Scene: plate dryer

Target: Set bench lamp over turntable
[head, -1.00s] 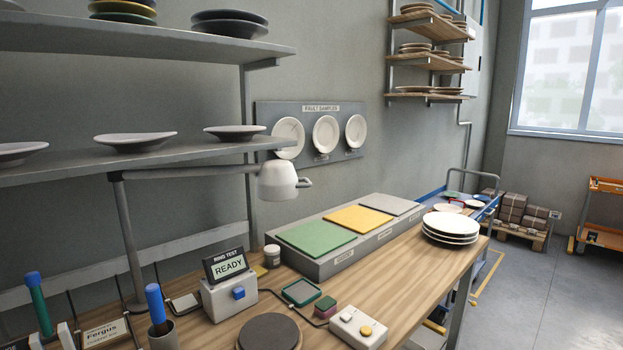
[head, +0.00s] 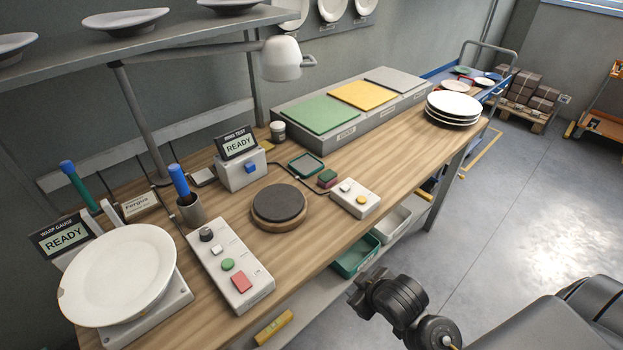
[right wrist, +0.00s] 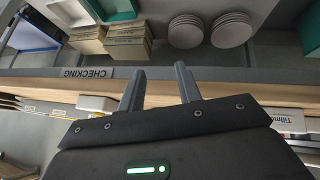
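The bench lamp has a pale shade (head: 281,60) with a small side handle (head: 308,61). Its grey arm runs left to a post (head: 142,125) on the bench. The round turntable (head: 279,204), dark on top with a wooden rim, sits on the bench. The shade hangs above the back of the bench, behind the turntable and not directly over it in the head view. My right arm is low at the right, off the bench front. In the right wrist view my right gripper (right wrist: 160,86) has its fingers apart with nothing between them. My left gripper is not in view.
A white plate (head: 119,275) lies on the warp gauge at the left. A button box (head: 229,269), cup (head: 189,209), ring test box (head: 240,168) and small switch box (head: 355,198) surround the turntable. A shelf (head: 190,36) overhangs the back.

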